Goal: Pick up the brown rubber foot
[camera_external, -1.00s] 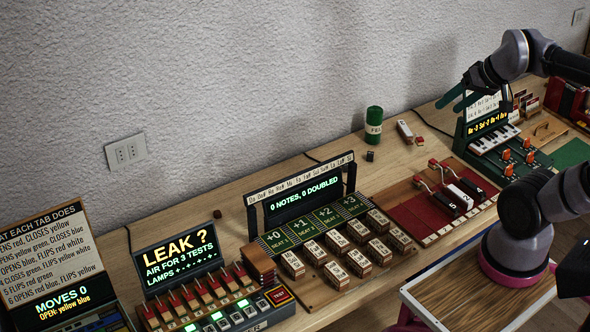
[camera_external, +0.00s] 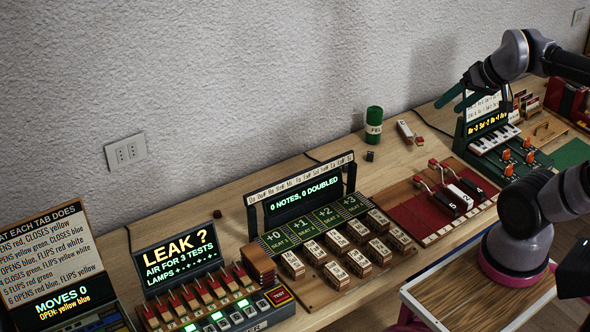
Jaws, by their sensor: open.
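A small dark brown lump (camera_external: 217,214), which looks like the brown rubber foot, sits alone on the wooden bench near the wall, left of the seat-numbered board. It is too small to make out its details. My gripper (camera_external: 446,108) is at the upper right, with its teal fingers apart and nothing seen between them. It is above the bench near the small keyboard, far to the right of the brown lump and not touching it.
A green can (camera_external: 374,125) and a small dark block (camera_external: 370,156) stand near the wall. The numbered-block board (camera_external: 313,299) lies between the brown lump and my arm. The leak-test panel (camera_external: 179,258) stands in front of the lump. Bare bench surrounds the lump.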

